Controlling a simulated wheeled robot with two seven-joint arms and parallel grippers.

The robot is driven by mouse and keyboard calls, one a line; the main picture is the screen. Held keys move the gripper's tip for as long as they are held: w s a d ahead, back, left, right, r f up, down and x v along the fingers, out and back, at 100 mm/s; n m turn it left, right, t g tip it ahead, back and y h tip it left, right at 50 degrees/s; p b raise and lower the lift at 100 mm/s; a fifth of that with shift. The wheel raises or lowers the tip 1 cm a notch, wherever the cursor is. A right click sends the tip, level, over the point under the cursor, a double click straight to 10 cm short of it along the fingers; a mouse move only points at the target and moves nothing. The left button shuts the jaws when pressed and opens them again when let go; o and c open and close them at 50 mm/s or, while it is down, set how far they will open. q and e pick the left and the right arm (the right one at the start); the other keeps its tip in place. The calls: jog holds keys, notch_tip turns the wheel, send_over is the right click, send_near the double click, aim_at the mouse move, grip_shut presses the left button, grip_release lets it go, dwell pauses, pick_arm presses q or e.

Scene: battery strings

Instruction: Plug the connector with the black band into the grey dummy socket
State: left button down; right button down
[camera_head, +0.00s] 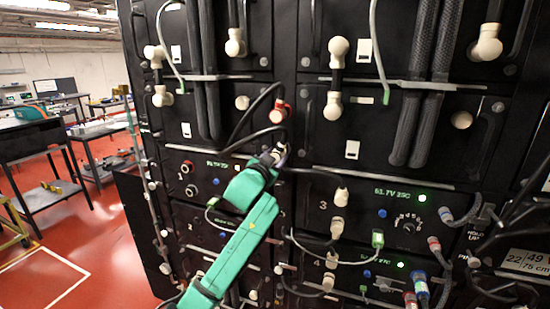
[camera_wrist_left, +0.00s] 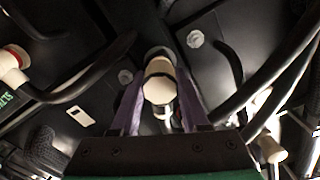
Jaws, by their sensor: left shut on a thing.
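My left gripper (camera_head: 274,158) is at the middle of the rack front in the head view, its green arm coming up from below. Its two purple-grey fingers (camera_wrist_left: 160,88) are shut around a cream connector (camera_wrist_left: 160,84) in the left wrist view. The connector also shows as a small pale piece at the fingertips in the head view (camera_head: 279,150). My right gripper is not in view.
A red-banded connector (camera_head: 278,112) with a black cable sits just above my left gripper. Black cables loop around it. Cream connectors (camera_head: 333,105), a lit panel (camera_head: 390,195) and thick braided cables (camera_head: 425,80) lie to the right. Open red floor (camera_head: 110,235) is at left.

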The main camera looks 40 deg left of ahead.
pick_arm(q)
jog(key=shift+w+a, duration=0.2)
jog(key=shift+w, duration=0.3)
jog(key=shift+c, duration=1.6)
grip_release()
jog(key=shift+s+d, duration=0.1)
jog(key=shift+s, duration=0.1)
jog(key=b+v, duration=0.5)
jog(key=v, duration=0.9)
jog(key=shift+s, duration=0.1)
